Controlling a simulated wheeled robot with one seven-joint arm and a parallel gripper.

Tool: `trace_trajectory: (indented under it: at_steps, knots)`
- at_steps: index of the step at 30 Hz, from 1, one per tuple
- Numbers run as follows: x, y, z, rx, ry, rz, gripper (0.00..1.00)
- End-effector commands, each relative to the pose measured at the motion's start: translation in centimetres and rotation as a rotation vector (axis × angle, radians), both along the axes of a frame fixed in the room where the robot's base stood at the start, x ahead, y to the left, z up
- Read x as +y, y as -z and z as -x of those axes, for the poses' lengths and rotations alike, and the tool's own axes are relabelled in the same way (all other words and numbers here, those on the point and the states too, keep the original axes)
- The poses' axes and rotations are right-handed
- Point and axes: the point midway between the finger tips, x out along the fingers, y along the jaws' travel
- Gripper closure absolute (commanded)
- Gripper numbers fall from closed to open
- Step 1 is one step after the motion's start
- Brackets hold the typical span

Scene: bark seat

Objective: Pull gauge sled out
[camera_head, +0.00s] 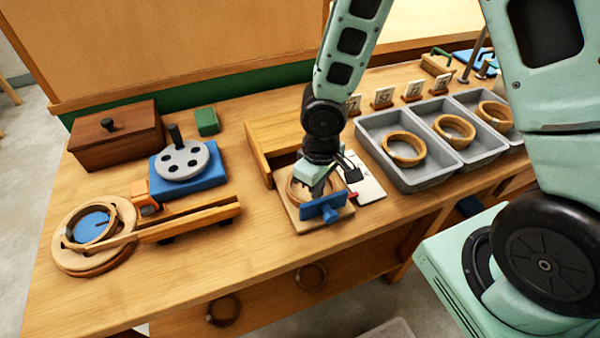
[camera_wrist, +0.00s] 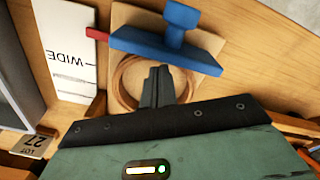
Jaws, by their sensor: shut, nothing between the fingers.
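The gauge sled is a pale wooden plate (camera_head: 293,215) with a blue upright front piece and blue knob handle (camera_head: 328,212). It sits at the table's front, before a low wooden housing (camera_head: 262,155). A brown ring (camera_head: 297,190) lies on the plate; the ring also shows in the wrist view (camera_wrist: 126,80). My gripper (camera_head: 320,190) points down over the plate, behind the blue front piece. In the wrist view its fingers (camera_wrist: 157,78) are together and empty, near the blue handle (camera_wrist: 165,45). Whether they touch the sled I cannot tell. My arm hides part of the housing.
A white card marked WIDE (camera_wrist: 68,50) with a red pointer lies right of the sled. Grey trays (camera_head: 395,176) with wooden rings stand further right. A wooden arm fixture (camera_head: 190,220), blue stand (camera_head: 205,178) and brown box (camera_head: 115,145) are left. The table's front edge is near.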

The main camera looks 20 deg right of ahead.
Motion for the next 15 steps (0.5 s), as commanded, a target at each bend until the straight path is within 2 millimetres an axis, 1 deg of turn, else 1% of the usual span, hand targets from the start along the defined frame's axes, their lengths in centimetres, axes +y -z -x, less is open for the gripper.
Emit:
trace_trajectory:
  at_steps: [5, 15]
  knots:
    - [0.0, -0.9, -0.2, -0.001, 0.001, 0.0, 1.0]
    - [0.0, -3.5, -0.6, -0.001, 0.001, 0.0, 1.0]
